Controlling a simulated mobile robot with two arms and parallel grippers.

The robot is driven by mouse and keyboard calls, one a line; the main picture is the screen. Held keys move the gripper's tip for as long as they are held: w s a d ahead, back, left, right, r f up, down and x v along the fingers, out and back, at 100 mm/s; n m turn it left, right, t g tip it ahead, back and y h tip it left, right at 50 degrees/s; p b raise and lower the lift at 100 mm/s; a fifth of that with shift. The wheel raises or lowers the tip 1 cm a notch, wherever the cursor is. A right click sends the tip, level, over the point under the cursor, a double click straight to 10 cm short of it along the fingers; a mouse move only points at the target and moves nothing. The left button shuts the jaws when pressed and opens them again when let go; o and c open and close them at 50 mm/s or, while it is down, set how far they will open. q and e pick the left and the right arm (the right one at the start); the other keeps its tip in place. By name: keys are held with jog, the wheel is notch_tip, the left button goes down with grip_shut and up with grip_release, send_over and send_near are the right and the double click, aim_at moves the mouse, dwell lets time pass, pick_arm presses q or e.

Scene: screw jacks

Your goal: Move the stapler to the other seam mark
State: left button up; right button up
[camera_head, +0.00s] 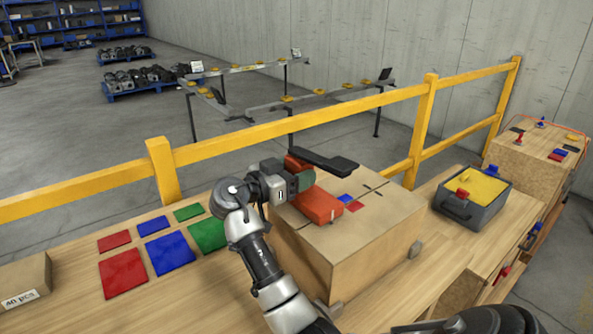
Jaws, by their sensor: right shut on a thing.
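The stapler (318,205) has an orange-red body and a black handle lever at its top. It is at the top of a closed cardboard box (350,250). My right gripper (291,183) is shut on the stapler from its left side. I cannot tell whether the stapler touches the box top. A dark cross-shaped mark (374,188) shows on the box top to the right of the stapler. A small blue patch (346,198) and a red patch (355,206) lie between them. Any mark under the stapler is hidden. My left gripper is out of view.
The box stands on a wooden bench (190,295). Red, blue and green squares (168,252) lie left of it. A yellow railing (290,122) runs behind. A grey bin (473,205) with yellow contents stands to the right. A carton (24,282) is at the left edge.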

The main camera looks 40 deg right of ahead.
jog(key=shift+r, duration=0.2)
jog(key=shift+f+b, duration=0.2)
jog(key=shift+b, duration=0.1)
jog(key=o, duration=1.6)
